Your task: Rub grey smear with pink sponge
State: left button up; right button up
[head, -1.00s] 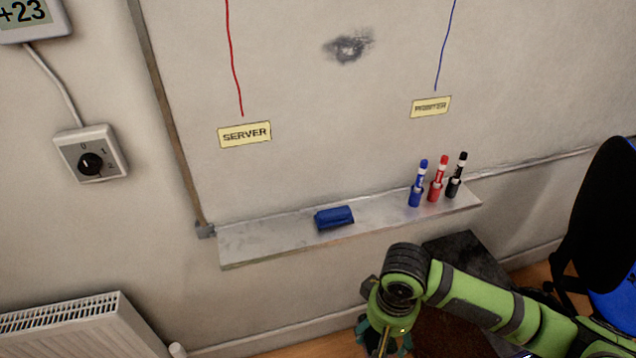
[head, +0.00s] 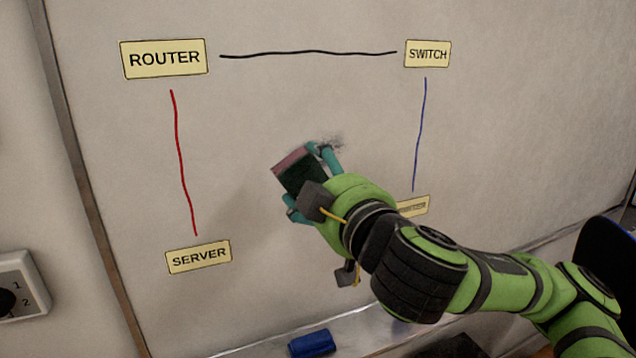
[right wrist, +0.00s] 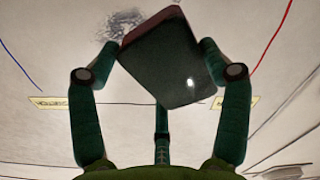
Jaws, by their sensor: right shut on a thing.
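The grey smear (head: 331,143) is a dark smudge on the whiteboard, partly hidden behind my right gripper and the sponge. It also shows in the right wrist view (right wrist: 112,24), at the top left beside the sponge. The pink sponge (head: 291,160) shows a pink edge and a dark broad face; in the right wrist view (right wrist: 165,62) it looks dark and tilted. My right gripper (head: 308,182) is shut on it, with teal fingers on opposite sides. The sponge is just left of and below the smear; I cannot tell whether it touches the board. My left gripper is out of view.
The whiteboard (head: 250,110) has drawn lines between yellow labels: ROUTER (head: 164,58), SWITCH (head: 427,54), SERVER (head: 198,257) and one partly covered (head: 413,206). A blue eraser (head: 312,343) lies on the tray below. A chair (head: 610,255) stands at right.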

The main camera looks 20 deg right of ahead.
jog(key=shift+s+a+r, duration=0.1)
jog(key=shift+s+r, duration=0.05)
jog(key=shift+r, duration=0.6)
jog(key=shift+w+r+p, duration=0.1)
jog(key=shift+w+p, duration=0.3)
jog(key=shift+p, duration=0.15)
jog(key=w, duration=0.1)
jog(key=w+p, duration=0.1)
jog(key=shift+w+f, duration=0.25)
jog(key=shift+w, duration=0.15)
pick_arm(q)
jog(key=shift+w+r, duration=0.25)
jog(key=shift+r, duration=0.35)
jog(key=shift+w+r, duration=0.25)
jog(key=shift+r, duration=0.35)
pick_arm(e)
jog(key=shift+w, duration=1.15)
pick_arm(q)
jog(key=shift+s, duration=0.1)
pick_arm(e)
jog(key=shift+w, duration=0.95)
